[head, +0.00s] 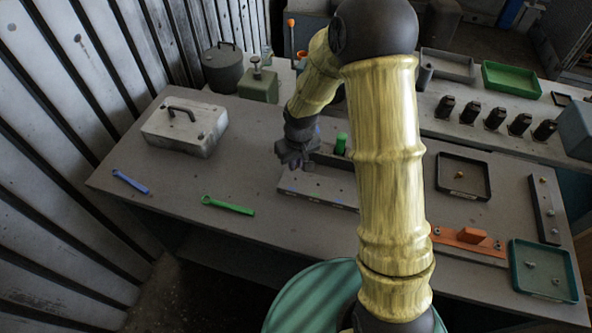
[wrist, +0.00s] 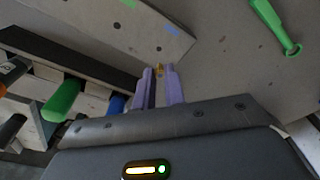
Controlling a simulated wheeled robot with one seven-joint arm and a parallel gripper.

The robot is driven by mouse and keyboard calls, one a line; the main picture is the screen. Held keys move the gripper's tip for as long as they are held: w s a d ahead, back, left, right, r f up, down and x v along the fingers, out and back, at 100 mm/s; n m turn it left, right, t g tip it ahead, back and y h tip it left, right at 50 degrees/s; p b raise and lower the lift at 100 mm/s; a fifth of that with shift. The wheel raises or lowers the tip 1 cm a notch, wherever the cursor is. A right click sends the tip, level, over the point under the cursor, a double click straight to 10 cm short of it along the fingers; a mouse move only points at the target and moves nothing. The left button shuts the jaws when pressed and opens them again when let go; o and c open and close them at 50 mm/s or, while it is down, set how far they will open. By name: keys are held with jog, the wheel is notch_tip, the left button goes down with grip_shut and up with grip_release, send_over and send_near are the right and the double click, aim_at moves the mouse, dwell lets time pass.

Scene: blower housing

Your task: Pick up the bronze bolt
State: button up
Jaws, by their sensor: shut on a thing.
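My gripper (head: 297,157) is over the middle of the bench, beside the long grey block (head: 318,188). How high the bolt is above the bench is hard to tell. In the head view the held bolt is hidden. Another small bronze-coloured piece (head: 460,174) lies in the black tray (head: 442,188) at the right.
A blue wrench (head: 131,182) and a green wrench (head: 228,205) lie at the left, before a grey lidded case (head: 185,130). A green cylinder (head: 341,143) stands just right of my gripper. An orange block (head: 470,240) and a teal tray (head: 515,275) are at the right.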

notch_tip(320, 180, up, 5)
jog(key=shift+r+b, duration=0.15)
jog(key=shift+b, duration=0.15)
dwell(0.4)
notch_tip(320, 180, up, 5)
jog(key=p, duration=0.4)
dwell(0.5)
